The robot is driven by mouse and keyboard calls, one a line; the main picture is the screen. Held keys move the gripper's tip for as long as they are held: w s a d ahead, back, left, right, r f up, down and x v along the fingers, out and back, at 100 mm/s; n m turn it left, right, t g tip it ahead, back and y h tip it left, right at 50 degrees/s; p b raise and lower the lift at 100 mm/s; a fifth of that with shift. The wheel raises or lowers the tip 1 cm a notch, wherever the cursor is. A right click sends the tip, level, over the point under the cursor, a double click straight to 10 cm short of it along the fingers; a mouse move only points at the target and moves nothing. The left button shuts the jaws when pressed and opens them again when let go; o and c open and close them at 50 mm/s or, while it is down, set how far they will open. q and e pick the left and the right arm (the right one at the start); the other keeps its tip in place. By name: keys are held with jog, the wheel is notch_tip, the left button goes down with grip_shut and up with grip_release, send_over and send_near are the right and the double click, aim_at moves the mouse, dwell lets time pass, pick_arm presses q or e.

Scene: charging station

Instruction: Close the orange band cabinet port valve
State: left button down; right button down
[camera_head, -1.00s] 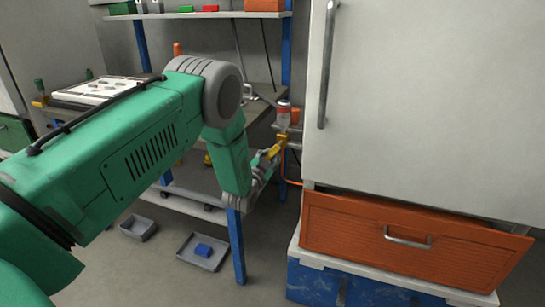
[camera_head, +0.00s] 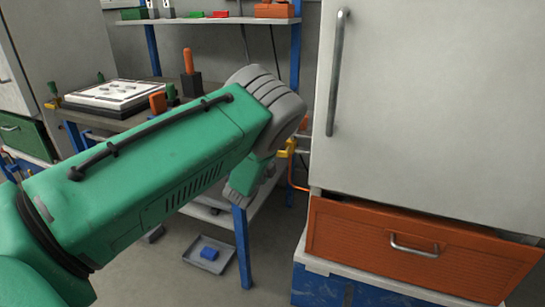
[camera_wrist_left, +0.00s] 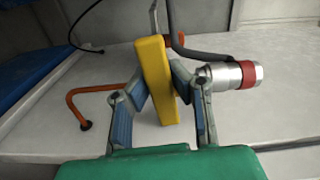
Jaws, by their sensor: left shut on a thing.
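The orange band cabinet (camera_head: 420,110) is a pale cabinet with an orange drawer front low down, at the right in the head view. Its yellow valve handle (camera_head: 287,148) shows small by the cabinet's left side, partly behind my left arm. In the left wrist view, the yellow handle (camera_wrist_left: 154,60) stands nearly upright with a slight tilt. My left gripper (camera_wrist_left: 158,85) is shut on it, one finger on each side. A silver connector with a red band (camera_wrist_left: 232,75) sticks out to the right of the handle. My right gripper is not in view.
An orange hose (camera_wrist_left: 95,92) bends beside the left finger. A workbench with a blue leg (camera_head: 241,245) stands left of the cabinet. A grey tray with a blue block (camera_head: 208,254) lies on the floor. A long vertical door handle (camera_head: 337,75) projects from the cabinet.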

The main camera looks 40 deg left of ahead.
pick_arm(q)
jog(key=shift+s+d+f+m, duration=0.1)
jog(key=shift+d+f+m, duration=0.15)
jog(key=shift+m, duration=0.25)
jog(key=c, duration=1.4)
grip_release()
jog(key=shift+r, duration=0.3)
jog(key=v, duration=1.2)
jog(key=shift+f, duration=0.15)
